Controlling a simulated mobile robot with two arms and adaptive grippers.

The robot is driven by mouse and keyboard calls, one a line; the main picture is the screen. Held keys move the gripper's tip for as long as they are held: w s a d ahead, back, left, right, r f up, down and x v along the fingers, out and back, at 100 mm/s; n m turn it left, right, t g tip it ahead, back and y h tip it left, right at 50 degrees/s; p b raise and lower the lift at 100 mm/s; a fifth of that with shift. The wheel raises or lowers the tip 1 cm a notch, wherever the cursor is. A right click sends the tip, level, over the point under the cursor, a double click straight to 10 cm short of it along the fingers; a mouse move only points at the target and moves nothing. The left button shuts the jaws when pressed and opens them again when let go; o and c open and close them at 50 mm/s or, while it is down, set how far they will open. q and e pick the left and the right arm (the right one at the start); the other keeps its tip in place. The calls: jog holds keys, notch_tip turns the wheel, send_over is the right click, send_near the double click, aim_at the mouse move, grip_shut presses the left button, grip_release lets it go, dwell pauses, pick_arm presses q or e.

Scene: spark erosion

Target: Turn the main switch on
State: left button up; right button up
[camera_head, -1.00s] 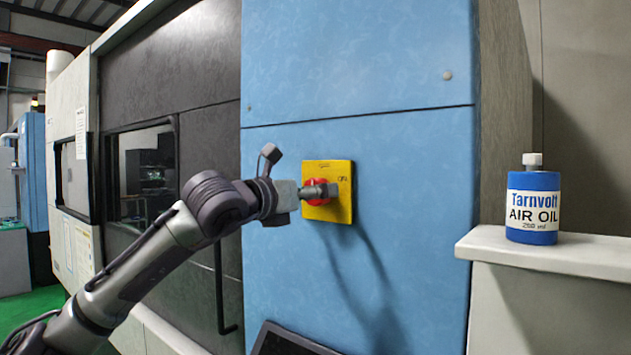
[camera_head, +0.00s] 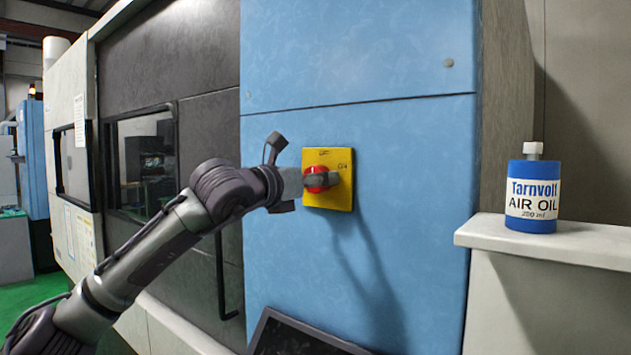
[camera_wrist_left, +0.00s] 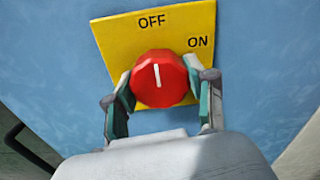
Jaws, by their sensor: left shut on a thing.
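The main switch is a round red knob (camera_wrist_left: 160,77) on a yellow plate (camera_wrist_left: 120,42). The plate is fixed to a blue machine panel, and in the head view the knob (camera_head: 315,180) is partly covered by my gripper. In the left wrist view the plate reads OFF at the top and ON at the upper right. The knob's white mark points up, toward OFF. My left gripper (camera_wrist_left: 162,84) has one finger on each side of the knob and is shut on it. It also shows in the head view (camera_head: 322,180). My right gripper is not in view.
The blue panel (camera_head: 360,60) is flat around the plate. A blue and white air oil bottle (camera_head: 532,192) stands on a pale ledge (camera_head: 560,243) at the right. A dark screen (camera_head: 290,338) sits below the switch. A dark door with a handle (camera_head: 222,280) is at the left.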

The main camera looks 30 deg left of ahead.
pick_arm(q)
jog(key=shift+f+m+b, duration=0.15)
jog(key=shift+m+b, duration=0.55)
jog(key=shift+m, duration=0.2)
jog(key=shift+m+b, duration=0.4)
jog(key=shift+m, duration=0.5)
jog(key=m, duration=0.3)
jog(key=shift+m+b, duration=0.3)
jog(key=m, duration=0.5)
jog(key=shift+r, duration=0.2)
jog(key=m+p, duration=0.1)
jog(key=m, duration=0.3)
jog(key=shift+m, duration=1)
